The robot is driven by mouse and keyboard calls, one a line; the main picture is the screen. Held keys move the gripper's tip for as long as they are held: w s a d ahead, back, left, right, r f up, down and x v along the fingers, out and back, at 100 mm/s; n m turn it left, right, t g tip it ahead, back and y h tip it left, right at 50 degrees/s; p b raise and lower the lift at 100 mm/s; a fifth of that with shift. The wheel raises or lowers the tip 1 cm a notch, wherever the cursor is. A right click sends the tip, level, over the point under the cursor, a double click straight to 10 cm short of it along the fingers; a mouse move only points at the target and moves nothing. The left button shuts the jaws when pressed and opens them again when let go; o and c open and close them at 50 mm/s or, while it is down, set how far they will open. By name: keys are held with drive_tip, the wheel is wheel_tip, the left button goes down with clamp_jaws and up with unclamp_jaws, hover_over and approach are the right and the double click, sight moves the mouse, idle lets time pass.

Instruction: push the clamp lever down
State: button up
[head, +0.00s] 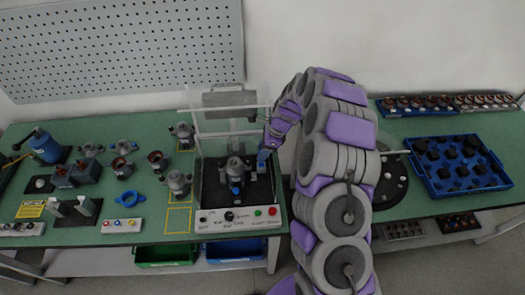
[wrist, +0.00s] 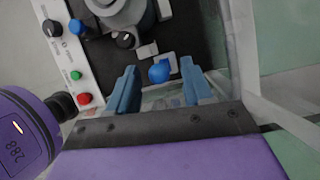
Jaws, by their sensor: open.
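The test rig (head: 213,216) stands on the green table with a stator (head: 235,166) on its black bed. In the wrist view, a round blue knob (wrist: 159,72), which looks like the end of the clamp lever, sits by a light bracket right of the stator (wrist: 116,10). The knob appears between the fingertips, with gaps on both sides. Whether my fingers touch it and the lever's angle cannot be told.
A clear panel (wrist: 243,45) and the rig's frame stand close beside my gripper. The rig's front has a red button (wrist: 84,98) and a green button (wrist: 76,75). A blue tray (head: 500,182) stands right.

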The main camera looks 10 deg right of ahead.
drive_tip(key=shift+f, duration=0.1)
clamp_jaws()
idle(0.4)
